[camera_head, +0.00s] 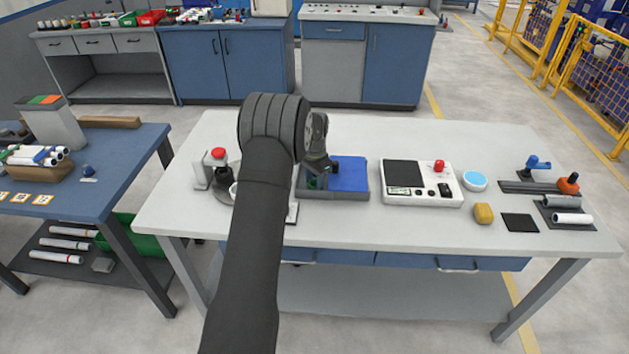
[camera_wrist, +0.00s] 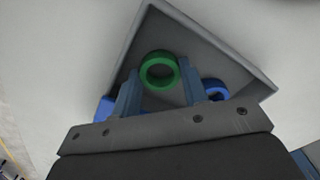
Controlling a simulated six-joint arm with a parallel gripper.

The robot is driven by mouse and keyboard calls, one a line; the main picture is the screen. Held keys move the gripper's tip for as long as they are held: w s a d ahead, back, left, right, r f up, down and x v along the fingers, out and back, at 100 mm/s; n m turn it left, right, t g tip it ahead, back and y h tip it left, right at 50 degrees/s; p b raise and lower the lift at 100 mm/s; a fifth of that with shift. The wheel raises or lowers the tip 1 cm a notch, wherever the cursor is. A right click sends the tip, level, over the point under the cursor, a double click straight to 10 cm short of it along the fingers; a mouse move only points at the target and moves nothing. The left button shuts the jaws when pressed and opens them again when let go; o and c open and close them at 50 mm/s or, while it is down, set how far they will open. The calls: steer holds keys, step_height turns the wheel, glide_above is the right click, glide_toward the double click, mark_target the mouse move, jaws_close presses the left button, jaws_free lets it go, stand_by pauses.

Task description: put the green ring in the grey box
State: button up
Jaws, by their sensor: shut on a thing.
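The green ring (camera_wrist: 145,75) sits between the two blue-grey fingertips of my gripper (camera_wrist: 160,88) in the wrist view, and my gripper is shut on it. The grey box (camera_wrist: 215,50) lies behind and below the ring in that view, so the ring appears over its interior. I cannot tell how high above the box floor the ring is. In the head view my gripper (camera_head: 317,170) is over the left part of the grey-walled box (camera_head: 335,195). A bit of green shows there, mostly hidden by my gripper and arm.
A blue ring (camera_wrist: 217,85) shows inside the box, partly behind a finger. A blue area (camera_head: 350,173) lies right of my gripper. A red-button device (camera_head: 217,155) stands left. A white control panel (camera_head: 422,184) and yellow block (camera_head: 484,213) are to the right on the table (camera_head: 400,235).

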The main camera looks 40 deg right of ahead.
steer(key=shift+f, duration=0.15)
steer(key=o, duration=0.7)
steer(key=shift+c, duration=0.2)
step_height(320, 180, up, 12)
steer(key=shift+r, duration=0.2)
steer(key=shift+f, duration=0.15)
step_height(320, 180, down, 12)
steer(key=shift+r, duration=1.75)
steer(key=shift+f, duration=0.15)
